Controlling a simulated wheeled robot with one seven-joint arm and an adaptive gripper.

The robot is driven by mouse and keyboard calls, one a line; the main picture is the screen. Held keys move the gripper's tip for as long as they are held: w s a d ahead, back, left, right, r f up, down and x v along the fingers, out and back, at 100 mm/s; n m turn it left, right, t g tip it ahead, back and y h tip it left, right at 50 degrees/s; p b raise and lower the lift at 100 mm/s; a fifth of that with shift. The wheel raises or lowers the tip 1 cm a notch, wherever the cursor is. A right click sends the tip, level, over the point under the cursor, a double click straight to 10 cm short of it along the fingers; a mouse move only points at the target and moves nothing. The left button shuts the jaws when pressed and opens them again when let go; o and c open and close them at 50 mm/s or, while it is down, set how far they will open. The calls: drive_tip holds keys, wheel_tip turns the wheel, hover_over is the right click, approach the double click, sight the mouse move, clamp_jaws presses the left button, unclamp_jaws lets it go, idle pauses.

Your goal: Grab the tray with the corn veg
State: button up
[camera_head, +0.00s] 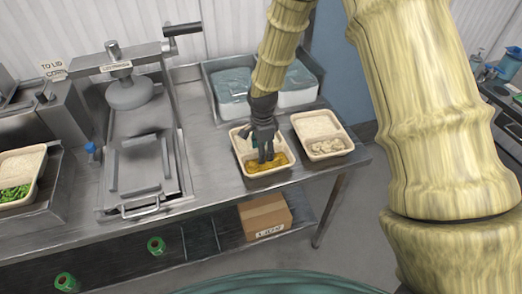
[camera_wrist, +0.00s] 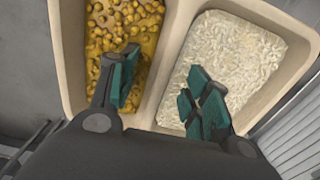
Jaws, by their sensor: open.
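The tray with the corn veg (camera_head: 237,149) is a beige two-compartment tray on the steel table, with yellow corn in the front compartment. My gripper (camera_head: 264,150) reaches down over it from above and hides part of it. In the wrist view, corn (camera_wrist: 110,30) fills the left compartment and white rice (camera_wrist: 235,60) the right, with the divider (camera_wrist: 166,60) between them. My gripper (camera_wrist: 162,85) is open, with one finger on the corn side of the divider and the other on the rice side. I cannot tell whether the fingers touch the tray.
A second rice tray (camera_head: 295,124) with pale pieces stands close on the right. A metal bin with lidded containers (camera_head: 233,84) is behind. A sealing machine (camera_head: 140,150) stands left, and a tray with green veg (camera_head: 38,163) at far left. The table's front edge is near.

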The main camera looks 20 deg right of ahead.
clamp_jaws()
drive_tip(key=shift+r, duration=0.2)
